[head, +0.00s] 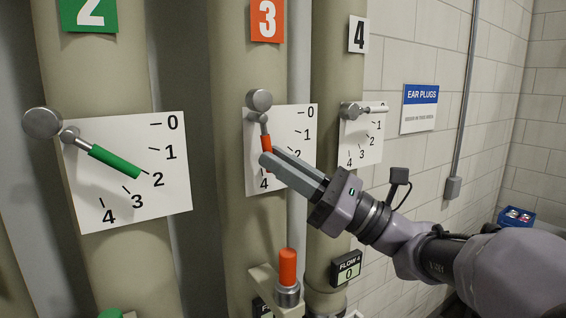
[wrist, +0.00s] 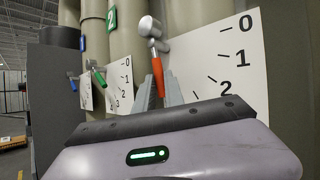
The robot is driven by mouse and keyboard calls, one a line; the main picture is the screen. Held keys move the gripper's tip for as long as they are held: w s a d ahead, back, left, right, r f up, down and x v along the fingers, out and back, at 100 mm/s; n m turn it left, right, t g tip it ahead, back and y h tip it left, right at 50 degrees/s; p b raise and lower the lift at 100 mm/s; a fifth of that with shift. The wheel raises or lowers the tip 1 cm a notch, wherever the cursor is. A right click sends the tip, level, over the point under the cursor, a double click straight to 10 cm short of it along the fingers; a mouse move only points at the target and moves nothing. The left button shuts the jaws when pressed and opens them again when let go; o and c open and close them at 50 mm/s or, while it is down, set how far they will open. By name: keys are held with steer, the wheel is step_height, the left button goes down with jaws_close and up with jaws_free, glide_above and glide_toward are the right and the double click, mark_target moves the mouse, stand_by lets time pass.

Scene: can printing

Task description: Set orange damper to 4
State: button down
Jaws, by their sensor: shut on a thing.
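The orange damper's lever (head: 266,142) hangs from its pivot in front of a white dial plate (head: 306,148) marked 0 to 4, on the duct labelled with an orange 3 (head: 267,20). The lever points almost straight down, toward the 4 at the plate's lower left. My gripper (head: 273,163) is shut on the lever's orange grip. In the wrist view, the orange grip (wrist: 157,76) shows between the two grey fingers, with the steel pivot above it. The fingers cover the 3 and part of the lower scale in the head view.
The green damper lever (head: 115,161) on the left points at 2. The white damper lever (head: 372,109) on the right points near 0. An orange-capped post (head: 288,268) stands below my gripper. A flow display (head: 346,271) reads 0.

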steer(key=shift+f, duration=0.2)
steer(key=c, duration=1.4)
jaws_free()
steer(key=shift+r, duration=0.1)
steer(key=shift+c, duration=0.2)
steer(key=b+v, duration=0.7)
steer(key=v, duration=1)
steer(key=shift+d, duration=0.2)
